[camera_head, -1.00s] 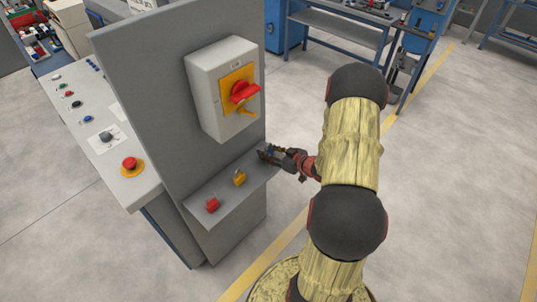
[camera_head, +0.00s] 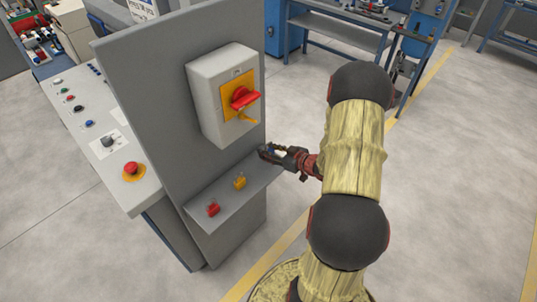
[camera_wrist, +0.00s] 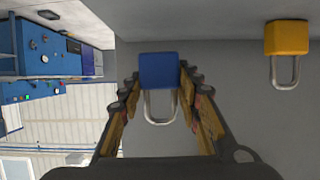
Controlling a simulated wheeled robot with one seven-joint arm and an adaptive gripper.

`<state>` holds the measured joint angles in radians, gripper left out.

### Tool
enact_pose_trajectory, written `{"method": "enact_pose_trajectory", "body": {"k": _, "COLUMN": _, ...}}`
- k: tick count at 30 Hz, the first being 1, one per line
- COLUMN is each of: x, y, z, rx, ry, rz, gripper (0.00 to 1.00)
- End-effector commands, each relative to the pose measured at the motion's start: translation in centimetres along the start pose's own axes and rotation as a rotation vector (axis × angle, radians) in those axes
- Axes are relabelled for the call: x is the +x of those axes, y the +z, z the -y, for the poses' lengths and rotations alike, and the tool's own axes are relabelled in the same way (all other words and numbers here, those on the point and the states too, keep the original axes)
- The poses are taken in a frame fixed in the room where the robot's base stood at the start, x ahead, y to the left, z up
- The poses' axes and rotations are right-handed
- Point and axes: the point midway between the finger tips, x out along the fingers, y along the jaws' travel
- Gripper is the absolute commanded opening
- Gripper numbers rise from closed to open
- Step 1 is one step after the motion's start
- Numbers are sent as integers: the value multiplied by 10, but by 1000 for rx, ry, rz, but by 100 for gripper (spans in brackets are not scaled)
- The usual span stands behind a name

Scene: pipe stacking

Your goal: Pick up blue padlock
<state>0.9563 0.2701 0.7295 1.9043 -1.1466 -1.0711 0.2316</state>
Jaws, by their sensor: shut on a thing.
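The blue padlock (camera_wrist: 159,70) is between the fingers of my gripper (camera_wrist: 160,95) in the wrist view, its silver shackle toward the palm. The fingers are shut on it from both sides. In the head view my gripper (camera_head: 275,154) is at the far right end of the grey shelf (camera_head: 217,206); the blue padlock is hidden or too small to make out there. I cannot tell whether the padlock still touches the shelf.
A yellow padlock (camera_head: 240,183) and a red padlock (camera_head: 213,209) stand on the shelf to the left. The yellow one also shows in the wrist view (camera_wrist: 287,38). A grey switch box (camera_head: 226,94) with a red handle juts from the panel above the shelf.

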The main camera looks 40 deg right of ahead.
Motion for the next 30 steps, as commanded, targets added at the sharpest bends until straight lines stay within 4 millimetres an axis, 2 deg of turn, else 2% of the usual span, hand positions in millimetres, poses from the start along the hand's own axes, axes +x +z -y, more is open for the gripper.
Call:
{"method": "enact_pose_trajectory", "body": {"k": 1, "x": -14, "y": -9, "z": 1, "rx": 2, "ry": 4, "rz": 1, "gripper": 6}}
{"method": "enact_pose_trajectory", "body": {"k": 8, "x": -74, "y": -39, "z": 8, "rx": 3, "ry": 6, "rz": 2, "gripper": 6}}
{"method": "enact_pose_trajectory", "body": {"k": 12, "x": -110, "y": -36, "z": 14, "rx": 5, "ry": 6, "rz": 2, "gripper": 6}}
{"method": "enact_pose_trajectory", "body": {"k": 15, "x": -130, "y": -36, "z": 18, "rx": 6, "ry": 5, "rz": 2, "gripper": 6}}
{"method": "enact_pose_trajectory", "body": {"k": 22, "x": -156, "y": -36, "z": 23, "rx": 3, "ry": 3, "rz": 2, "gripper": 6}}
{"method": "enact_pose_trajectory", "body": {"k": 30, "x": -161, "y": -35, "z": 25, "rx": 2, "ry": 0, "rz": 2, "gripper": 6}}
